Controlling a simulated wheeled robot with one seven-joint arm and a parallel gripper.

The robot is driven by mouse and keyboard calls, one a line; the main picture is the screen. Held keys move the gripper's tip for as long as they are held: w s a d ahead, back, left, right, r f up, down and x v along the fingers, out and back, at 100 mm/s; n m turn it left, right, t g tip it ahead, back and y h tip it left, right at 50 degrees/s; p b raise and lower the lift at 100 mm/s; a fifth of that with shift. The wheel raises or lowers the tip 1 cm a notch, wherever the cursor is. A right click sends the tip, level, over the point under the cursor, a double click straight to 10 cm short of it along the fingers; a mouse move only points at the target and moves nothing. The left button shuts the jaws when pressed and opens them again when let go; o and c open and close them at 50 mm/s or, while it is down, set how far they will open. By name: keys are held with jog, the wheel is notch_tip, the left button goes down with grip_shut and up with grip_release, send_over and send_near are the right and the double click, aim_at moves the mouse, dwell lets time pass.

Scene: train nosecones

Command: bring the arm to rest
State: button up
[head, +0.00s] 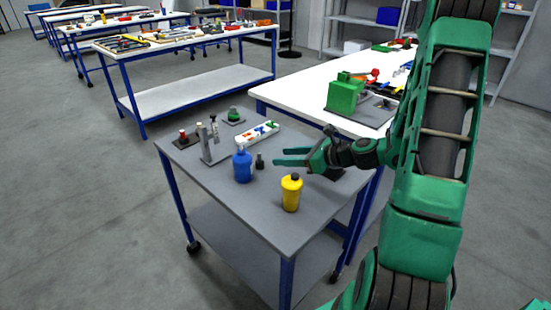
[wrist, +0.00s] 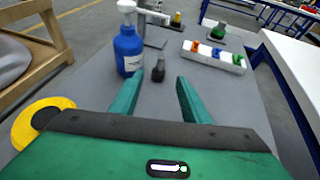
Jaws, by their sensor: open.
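My gripper (head: 276,156) is open and empty above the grey cart table (head: 235,218). Its two green fingers also show in the wrist view (wrist: 157,97), spread apart with nothing between their tips. My arm reaches down from the right side of the head view. A blue bottle (head: 242,167) stands left of the fingers, and a yellow bottle (head: 291,193) with a dark cap stands nearer the table's front edge. A small dark bottle (head: 259,161) stands just beyond the fingertips; it also shows in the wrist view (wrist: 158,70).
A white tray (head: 247,137) with coloured pieces, a grey stand (head: 206,146) and small items fill the table's back part. The white bench (head: 300,88), holding a green block machine (head: 344,94), adjoins at the right. The front left tabletop is clear.

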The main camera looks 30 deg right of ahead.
jog(key=shift+s+d+r, duration=0.1)
jog(key=shift+s+d, duration=0.05)
dwell(0.4)
